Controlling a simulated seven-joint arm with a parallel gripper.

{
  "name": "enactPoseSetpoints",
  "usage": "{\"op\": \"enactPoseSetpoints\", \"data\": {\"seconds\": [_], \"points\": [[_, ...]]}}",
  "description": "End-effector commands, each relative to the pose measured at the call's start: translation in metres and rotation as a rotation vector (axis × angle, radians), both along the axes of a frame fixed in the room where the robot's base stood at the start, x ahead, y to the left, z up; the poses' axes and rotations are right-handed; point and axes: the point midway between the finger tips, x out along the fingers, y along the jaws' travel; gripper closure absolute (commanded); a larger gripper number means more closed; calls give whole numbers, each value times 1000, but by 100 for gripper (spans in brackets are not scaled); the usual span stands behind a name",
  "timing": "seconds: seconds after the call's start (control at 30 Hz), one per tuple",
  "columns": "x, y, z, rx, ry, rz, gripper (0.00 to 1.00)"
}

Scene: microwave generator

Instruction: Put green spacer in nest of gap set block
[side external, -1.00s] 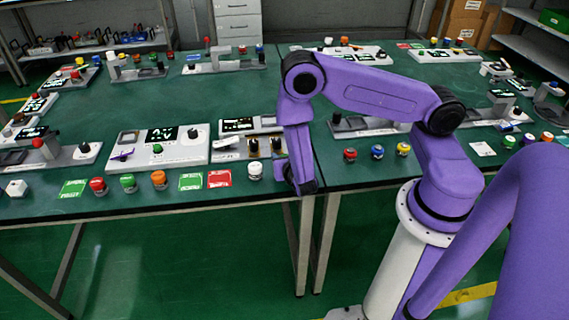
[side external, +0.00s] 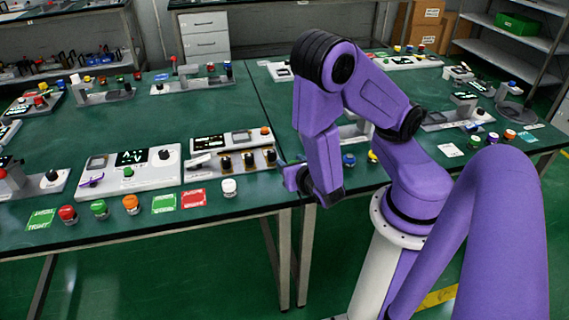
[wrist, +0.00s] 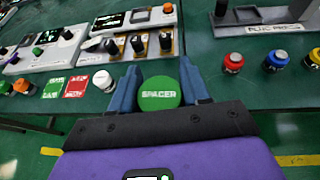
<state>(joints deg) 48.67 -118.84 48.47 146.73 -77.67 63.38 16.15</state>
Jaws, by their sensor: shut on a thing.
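The green spacer (wrist: 159,101) is a round disc marked "SPACER" in the wrist view. My gripper (wrist: 160,84) is shut on it, with one blue finger on each side. In the side view my gripper (side external: 291,179) hangs over the table's front edge, right of the white-capped button, and the spacer is not discernible there. I cannot tell which fixture is the gap set block, and no nest can be made out.
Panels with knobs (side external: 129,172) stand left of my gripper. A white-capped button (side external: 229,187), red card (side external: 193,198) and green card (side external: 164,203) lie along the front edge. In the wrist view, a grey fixture (wrist: 262,27) and red button (wrist: 234,62) lie right.

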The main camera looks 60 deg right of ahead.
Motion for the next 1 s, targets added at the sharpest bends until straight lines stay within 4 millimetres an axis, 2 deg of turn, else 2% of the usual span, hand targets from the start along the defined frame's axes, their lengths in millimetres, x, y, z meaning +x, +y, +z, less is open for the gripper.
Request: {"op": "enactPoseSetpoints", "data": {"seconds": [0.3, 0.47, 0.57, 0.73, 1.0], "points": [[-17, 2, 8, 0, 0, 0, 91], [-10, 8, 9, 1, -1, 11, 91], [6, 15, 10, 3, -1, 30, 91], [47, 29, 18, 4, -4, 82, 91], [104, 36, 39, 3, -5, 151, 91]]}}
